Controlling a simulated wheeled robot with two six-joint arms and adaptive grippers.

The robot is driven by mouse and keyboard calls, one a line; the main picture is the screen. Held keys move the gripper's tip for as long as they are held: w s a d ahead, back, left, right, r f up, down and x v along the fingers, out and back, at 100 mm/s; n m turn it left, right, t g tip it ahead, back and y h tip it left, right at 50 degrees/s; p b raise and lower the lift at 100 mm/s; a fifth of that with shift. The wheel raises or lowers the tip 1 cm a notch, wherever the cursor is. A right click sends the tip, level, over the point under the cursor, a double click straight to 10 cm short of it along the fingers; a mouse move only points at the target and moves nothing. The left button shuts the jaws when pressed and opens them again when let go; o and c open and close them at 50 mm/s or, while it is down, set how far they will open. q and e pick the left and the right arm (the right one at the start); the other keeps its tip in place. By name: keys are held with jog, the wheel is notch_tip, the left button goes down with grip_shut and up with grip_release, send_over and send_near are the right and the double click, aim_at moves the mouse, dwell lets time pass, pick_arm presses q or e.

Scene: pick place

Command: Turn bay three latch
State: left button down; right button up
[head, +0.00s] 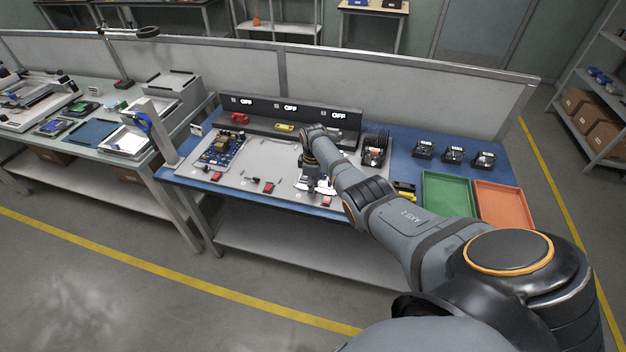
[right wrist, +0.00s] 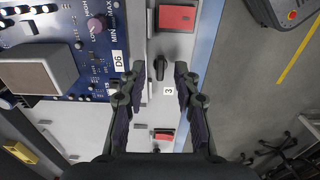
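The bay three latch (right wrist: 162,75) is a small dark knob on the light grey panel, just above a white label marked 3 (right wrist: 168,91) in the right wrist view. My right gripper (right wrist: 160,68) is open, with one fingertip on each side of the latch and a gap showing on both sides. In the head view my right gripper (head: 317,184) is low over the right part of the grey panel, and the latch is hidden or too small to tell there. My left gripper is not in view.
Red blocks (head: 268,187) line the panel's front edge. A blue circuit board (head: 222,150) lies at left. A black rail (head: 290,117) with OFF displays stands behind. Green (head: 448,194) and orange (head: 503,203) trays and several black devices sit at right.

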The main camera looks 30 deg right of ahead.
notch_tip(320, 180, up, 12)
jog(key=shift+f, duration=0.2)
dwell(0.4)
